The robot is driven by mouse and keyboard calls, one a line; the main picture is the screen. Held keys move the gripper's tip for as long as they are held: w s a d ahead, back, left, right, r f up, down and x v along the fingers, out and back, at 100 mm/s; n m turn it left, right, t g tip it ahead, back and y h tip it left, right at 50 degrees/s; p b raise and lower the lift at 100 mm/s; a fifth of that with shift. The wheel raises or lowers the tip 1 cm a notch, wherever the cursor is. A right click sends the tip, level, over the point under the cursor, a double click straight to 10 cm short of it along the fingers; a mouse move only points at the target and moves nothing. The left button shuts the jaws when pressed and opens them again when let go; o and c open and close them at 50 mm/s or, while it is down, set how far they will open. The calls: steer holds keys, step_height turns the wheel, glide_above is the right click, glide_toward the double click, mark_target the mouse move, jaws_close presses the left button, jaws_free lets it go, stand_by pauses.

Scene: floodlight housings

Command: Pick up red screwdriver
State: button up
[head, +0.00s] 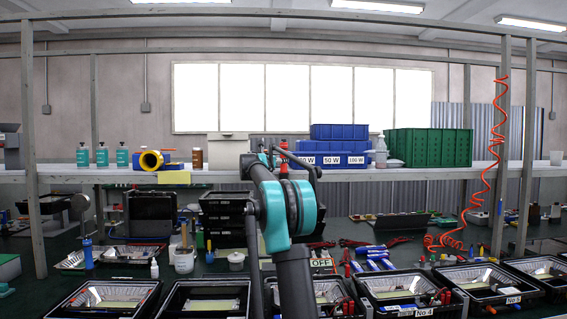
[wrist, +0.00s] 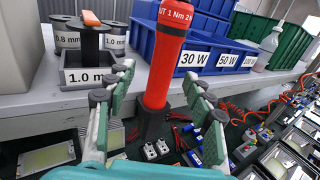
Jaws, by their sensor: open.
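The red screwdriver (wrist: 167,55) stands upright in the wrist view, with white lettering near its top and a dark lower part (wrist: 152,124). My gripper (wrist: 158,88) is open, with one finger on each side of the screwdriver. Gaps show between the handle and both fingers; I see no contact. In the head view a red piece of the screwdriver (head: 284,146) shows above my arm at shelf height. My arm hides its lower part and most of my gripper there.
Blue bins (wrist: 195,50) labelled 30 W and 50 W stand behind the screwdriver. A holder marked 1.0 m (wrist: 88,76) with wire spools is at left. A green crate (head: 428,147) sits farther right. Floodlight housings (head: 412,291) fill the bench below.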

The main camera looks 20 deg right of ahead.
steer(key=shift+x, duration=2.85)
steer(key=shift+s+d+f, duration=0.1)
steer(key=shift+s+d, duration=0.05)
jaws_close()
